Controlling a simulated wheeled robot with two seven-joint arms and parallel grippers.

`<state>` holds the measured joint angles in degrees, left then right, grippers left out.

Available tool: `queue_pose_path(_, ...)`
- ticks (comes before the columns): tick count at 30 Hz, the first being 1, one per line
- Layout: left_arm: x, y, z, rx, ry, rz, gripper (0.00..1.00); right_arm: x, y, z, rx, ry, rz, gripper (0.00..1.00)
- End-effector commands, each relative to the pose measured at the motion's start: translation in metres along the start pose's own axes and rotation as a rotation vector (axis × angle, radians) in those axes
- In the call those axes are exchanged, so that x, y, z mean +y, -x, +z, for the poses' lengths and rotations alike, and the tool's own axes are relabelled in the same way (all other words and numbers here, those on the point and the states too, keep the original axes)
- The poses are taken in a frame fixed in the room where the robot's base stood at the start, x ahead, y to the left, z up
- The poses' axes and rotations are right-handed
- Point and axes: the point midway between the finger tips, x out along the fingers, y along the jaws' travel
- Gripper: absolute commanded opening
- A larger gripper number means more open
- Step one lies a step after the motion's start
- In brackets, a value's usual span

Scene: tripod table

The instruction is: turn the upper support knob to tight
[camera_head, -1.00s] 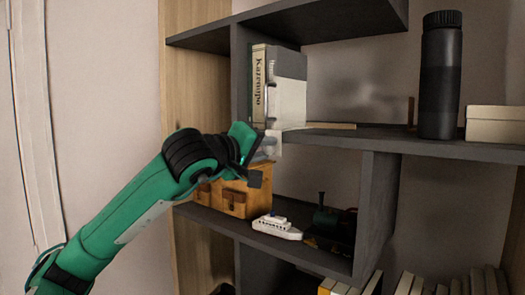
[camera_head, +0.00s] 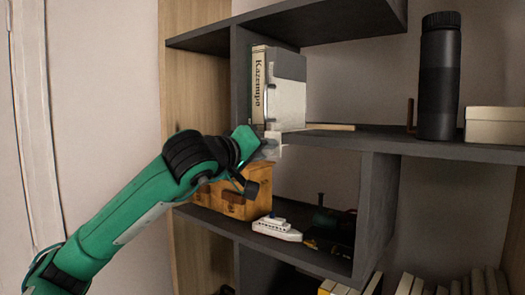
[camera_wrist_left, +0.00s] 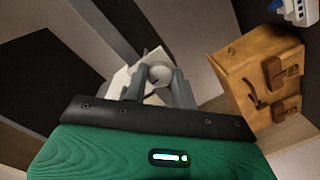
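A pale, round knob-like part (camera_wrist_left: 160,75) shows in the left wrist view, in front of a white plate (camera_wrist_left: 122,78). My left gripper (camera_wrist_left: 159,88) has one finger on each side of this round part. I cannot tell whether the fingers press on it. In the head view my left gripper (camera_head: 270,150) is at the shelf edge, just below a pale grey-white plate (camera_head: 288,103) beside a book. The knob is not clear there, and its tight marking cannot be read. My right gripper is not in view.
A dark bottle (camera_head: 438,80) and a cream box (camera_head: 494,126) stand on the upper shelf to the right. The dark shelf boards surround the gripper closely.

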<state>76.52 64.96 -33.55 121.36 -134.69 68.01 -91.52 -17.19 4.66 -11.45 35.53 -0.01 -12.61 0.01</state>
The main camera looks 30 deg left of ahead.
Motion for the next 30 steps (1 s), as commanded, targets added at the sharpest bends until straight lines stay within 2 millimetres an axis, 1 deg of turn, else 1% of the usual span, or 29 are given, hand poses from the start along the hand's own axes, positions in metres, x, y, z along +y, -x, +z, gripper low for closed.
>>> queue_pose_path(1, -0.001, -0.001, 0.003, -0.006, -0.001, -0.003, 0.35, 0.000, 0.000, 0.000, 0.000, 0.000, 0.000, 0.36)
queue_pose_path(3, -0.001, -0.001, 0.002, -0.005, -0.001, -0.003, 0.48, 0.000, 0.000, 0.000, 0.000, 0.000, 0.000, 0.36)
queue_pose_path(12, -0.001, 0.001, 0.001, -0.002, 0.000, -0.001, 0.49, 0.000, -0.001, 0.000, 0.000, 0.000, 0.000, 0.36)
queue_pose_path(14, -0.001, 0.004, 0.001, -0.002, 0.000, 0.000, 0.49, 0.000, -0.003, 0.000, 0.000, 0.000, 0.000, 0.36)
queue_pose_path(16, -0.002, 0.011, 0.002, -0.001, 0.000, 0.000, 0.49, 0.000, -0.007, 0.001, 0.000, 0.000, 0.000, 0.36)
queue_pose_path(20, -0.003, 0.035, 0.003, 0.002, -0.002, 0.001, 0.49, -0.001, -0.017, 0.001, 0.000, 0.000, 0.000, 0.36)
queue_pose_path(27, -0.003, 0.091, 0.002, 0.003, -0.002, 0.001, 0.49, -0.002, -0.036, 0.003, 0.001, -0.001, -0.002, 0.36)
queue_pose_path(30, -0.003, 0.110, 0.002, 0.000, -0.002, 0.000, 0.49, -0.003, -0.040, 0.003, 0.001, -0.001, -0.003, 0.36)
